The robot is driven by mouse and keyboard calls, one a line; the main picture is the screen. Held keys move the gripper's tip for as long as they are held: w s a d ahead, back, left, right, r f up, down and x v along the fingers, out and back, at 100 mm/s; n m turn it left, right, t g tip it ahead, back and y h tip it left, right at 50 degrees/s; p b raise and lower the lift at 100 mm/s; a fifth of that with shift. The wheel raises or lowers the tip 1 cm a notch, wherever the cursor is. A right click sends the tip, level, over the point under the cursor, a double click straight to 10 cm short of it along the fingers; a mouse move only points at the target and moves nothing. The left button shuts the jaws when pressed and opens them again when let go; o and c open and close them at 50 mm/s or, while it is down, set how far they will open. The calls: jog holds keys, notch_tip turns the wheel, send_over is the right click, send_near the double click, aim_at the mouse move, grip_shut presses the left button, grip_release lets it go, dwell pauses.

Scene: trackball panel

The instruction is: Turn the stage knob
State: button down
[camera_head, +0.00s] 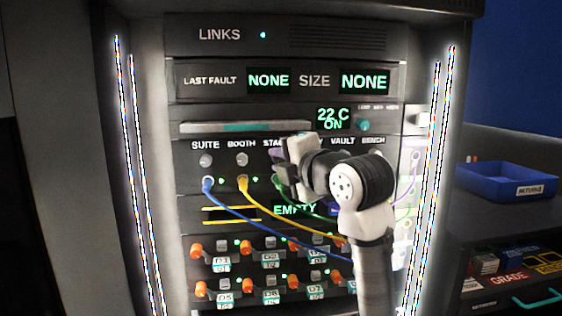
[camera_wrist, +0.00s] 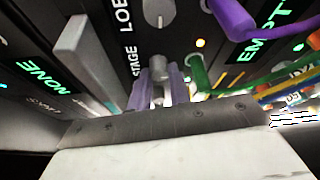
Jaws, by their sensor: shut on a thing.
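The stage knob (camera_wrist: 158,66) is a small grey knob beside the STAGE label in the wrist view. The two purple fingers of my gripper (camera_wrist: 158,88) are on either side of it and shut on it. In the head view my gripper (camera_head: 281,163) is against the panel just below the partly covered STAGE label (camera_head: 272,143), and it hides the knob there. Which way the knob points is hard to tell.
Suite (camera_head: 206,160) and booth (camera_head: 242,158) knobs are to the left. The lobby knob (camera_wrist: 158,12) is close by in the wrist view. Blue (camera_head: 207,195), yellow (camera_head: 243,190) and green cables hang below. Orange-handled switches (camera_head: 197,248) fill the lower rows. A blue tray (camera_head: 500,183) stands right.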

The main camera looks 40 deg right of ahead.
jog(key=shift+n, duration=0.3)
dwell(0.4)
jog(key=c, duration=1.3)
grip_release()
jog(key=shift+s, duration=0.1)
jog(key=s+a+r+b, duration=0.1)
jog(key=s+a+b, duration=0.1)
jog(key=s, duration=1.1)
jog(key=shift+s+a+r, duration=0.15)
jog(key=shift+r, duration=0.05)
